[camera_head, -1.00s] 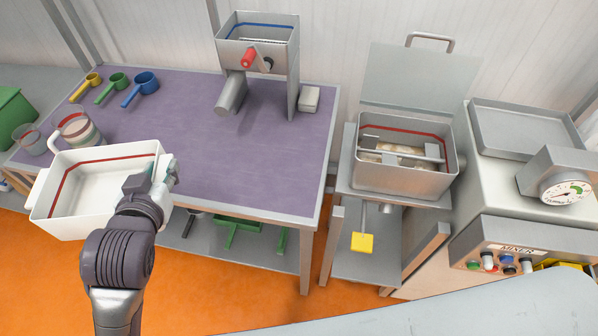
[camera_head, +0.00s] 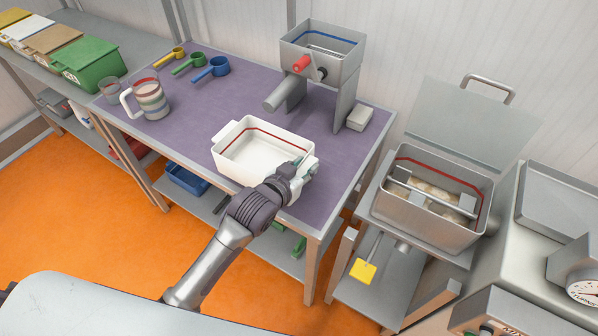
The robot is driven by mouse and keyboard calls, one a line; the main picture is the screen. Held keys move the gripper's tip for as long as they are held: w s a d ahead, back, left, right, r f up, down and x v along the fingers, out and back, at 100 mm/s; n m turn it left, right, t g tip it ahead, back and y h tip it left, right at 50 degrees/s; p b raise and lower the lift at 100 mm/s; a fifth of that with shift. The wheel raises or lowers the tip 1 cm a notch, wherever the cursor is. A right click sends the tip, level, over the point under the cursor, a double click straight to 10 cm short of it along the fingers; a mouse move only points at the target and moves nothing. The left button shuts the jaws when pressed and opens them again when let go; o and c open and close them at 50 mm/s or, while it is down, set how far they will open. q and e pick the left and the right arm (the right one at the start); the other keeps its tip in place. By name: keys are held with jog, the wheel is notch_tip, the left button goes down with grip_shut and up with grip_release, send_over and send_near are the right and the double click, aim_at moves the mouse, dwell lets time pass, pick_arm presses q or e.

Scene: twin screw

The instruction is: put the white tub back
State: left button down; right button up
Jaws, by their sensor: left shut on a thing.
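The white tub (camera_head: 236,166) is an open rectangular box with a red line around its inner wall. It looks empty. It is over the front part of the purple tabletop (camera_head: 196,120), close to the front edge. I cannot tell whether it rests on the top or hangs just above it. My left gripper (camera_head: 298,172) is shut on the tub's right end. My left arm hides part of the tub's near right corner. My right gripper is not in the view.
A striped jug (camera_head: 151,100) and a clear cup (camera_head: 112,91) stand left of the tub. Yellow, green and blue scoops (camera_head: 211,69) lie behind. A grey hopper machine (camera_head: 319,70) stands at the back right. A mixer with an open lid (camera_head: 428,196) is farther right.

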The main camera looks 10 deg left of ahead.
pick_arm(q)
jog(key=shift+w+a+f, duration=0.4)
jog(key=shift+w+f, duration=0.1)
jog(key=shift+w, duration=0.3)
jog(key=shift+a+f, duration=0.1)
jog(key=shift+f, duration=0.25)
notch_tip(320, 180, down, 3)
jog(key=shift+f+p, duration=0.1)
jog(key=shift+p, duration=0.3)
jog(key=shift+f, duration=0.1)
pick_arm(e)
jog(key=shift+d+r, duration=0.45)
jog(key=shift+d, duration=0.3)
pick_arm(q)
jog(key=c, duration=1.3)
grip_release()
jog(key=shift+f, duration=0.2)
jog(key=o, duration=0.5)
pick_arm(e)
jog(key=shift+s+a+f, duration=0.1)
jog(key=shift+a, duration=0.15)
